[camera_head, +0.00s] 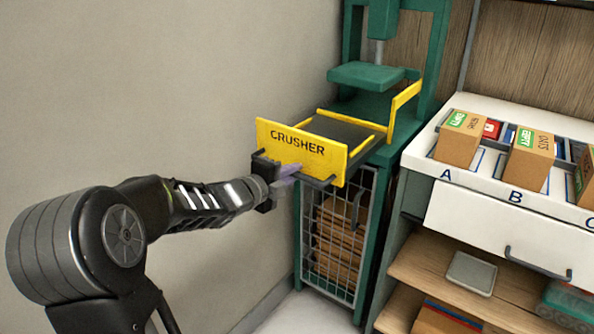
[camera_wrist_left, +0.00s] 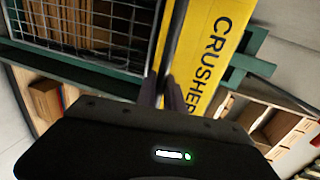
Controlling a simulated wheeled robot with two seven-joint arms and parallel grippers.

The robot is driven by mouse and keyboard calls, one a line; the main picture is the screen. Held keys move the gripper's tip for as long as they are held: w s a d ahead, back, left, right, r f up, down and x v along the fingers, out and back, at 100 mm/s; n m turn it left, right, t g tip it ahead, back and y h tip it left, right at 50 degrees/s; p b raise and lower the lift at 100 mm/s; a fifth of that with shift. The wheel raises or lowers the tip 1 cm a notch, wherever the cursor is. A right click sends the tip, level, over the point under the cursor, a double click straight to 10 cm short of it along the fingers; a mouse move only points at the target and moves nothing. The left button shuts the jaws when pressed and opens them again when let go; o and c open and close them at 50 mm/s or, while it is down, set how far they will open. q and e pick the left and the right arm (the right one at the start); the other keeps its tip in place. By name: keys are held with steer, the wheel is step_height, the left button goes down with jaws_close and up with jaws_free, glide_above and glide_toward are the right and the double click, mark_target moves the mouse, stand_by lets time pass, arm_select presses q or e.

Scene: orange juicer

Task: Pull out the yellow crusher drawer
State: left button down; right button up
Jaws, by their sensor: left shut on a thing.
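The yellow crusher drawer (camera_head: 322,158) has a yellow front panel lettered CRUSHER, yellow side rails and a dark tray floor. It sticks out from the green press (camera_head: 366,76). A dark handle bar (camera_head: 319,182) runs along the lower edge of its front. My left gripper (camera_head: 291,172) is at the left part of that front and shut on the handle. In the left wrist view the gripper fingers (camera_wrist_left: 174,92) close at the handle, beside the yellow front (camera_wrist_left: 205,50). The fingers partly hide the grip. My right gripper is in neither view.
A wire-mesh cage (camera_head: 334,235) with brown sheets sits below the drawer. To the right, a white counter (camera_head: 480,177) holds cardboard boxes (camera_head: 460,138) and has a drawer with a handle (camera_head: 500,228). A plain wall (camera_head: 150,90) stands at left.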

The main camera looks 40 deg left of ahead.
arm_select(q)
steer(key=c, duration=1.5)
jaws_free()
steer(key=p+v, duration=0.1)
steer(key=v, duration=0.6)
steer(key=shift+s, duration=0.4)
